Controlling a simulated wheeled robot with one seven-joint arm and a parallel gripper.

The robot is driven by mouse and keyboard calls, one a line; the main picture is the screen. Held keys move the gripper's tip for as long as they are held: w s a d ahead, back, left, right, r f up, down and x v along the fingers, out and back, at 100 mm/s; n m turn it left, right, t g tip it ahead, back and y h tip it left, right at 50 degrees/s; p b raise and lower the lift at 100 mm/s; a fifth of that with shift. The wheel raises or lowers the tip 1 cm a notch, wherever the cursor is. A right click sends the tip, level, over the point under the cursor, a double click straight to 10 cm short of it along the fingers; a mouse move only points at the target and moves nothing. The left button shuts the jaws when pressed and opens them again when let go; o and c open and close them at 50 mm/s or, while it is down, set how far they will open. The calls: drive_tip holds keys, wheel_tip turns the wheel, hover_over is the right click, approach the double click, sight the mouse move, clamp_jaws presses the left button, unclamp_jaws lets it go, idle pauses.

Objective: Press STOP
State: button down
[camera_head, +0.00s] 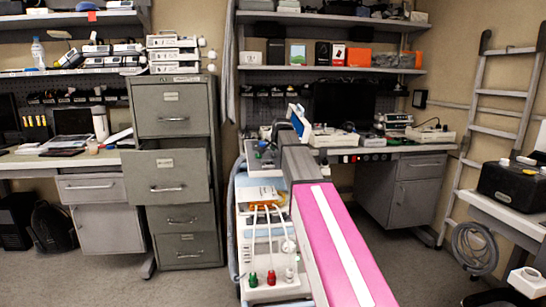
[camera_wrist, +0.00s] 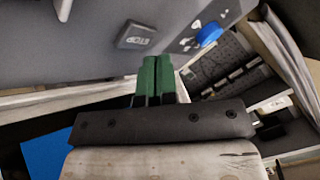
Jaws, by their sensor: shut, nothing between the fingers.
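In the wrist view, a dark grey rectangular button (camera_wrist: 135,36) with a small light label sits on a grey panel (camera_wrist: 85,40). The label is too small to read surely, but it may say STOP. My gripper (camera_wrist: 158,60) has green fingers, shut together and empty. The fingertips are just below and right of the button in the picture; I cannot tell whether they touch the panel. A round blue knob (camera_wrist: 208,33) is on the panel to the right. In the head view the button and my gripper cannot be made out.
In the head view, a cart (camera_head: 272,293) with white equipment and red and green fittings stands close. A grey cabinet (camera_head: 173,110) has one drawer pulled out. A ladder (camera_head: 502,100) leans at the right.

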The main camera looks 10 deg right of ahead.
sight(275, 156)
drive_tip(key=shift+s+r, duration=0.25)
drive_tip(key=shift+r, duration=1)
drive_tip(key=shift+s+r, duration=0.2)
drive_tip(key=shift+r, duration=1)
drive_tip(key=shift+s, duration=0.1)
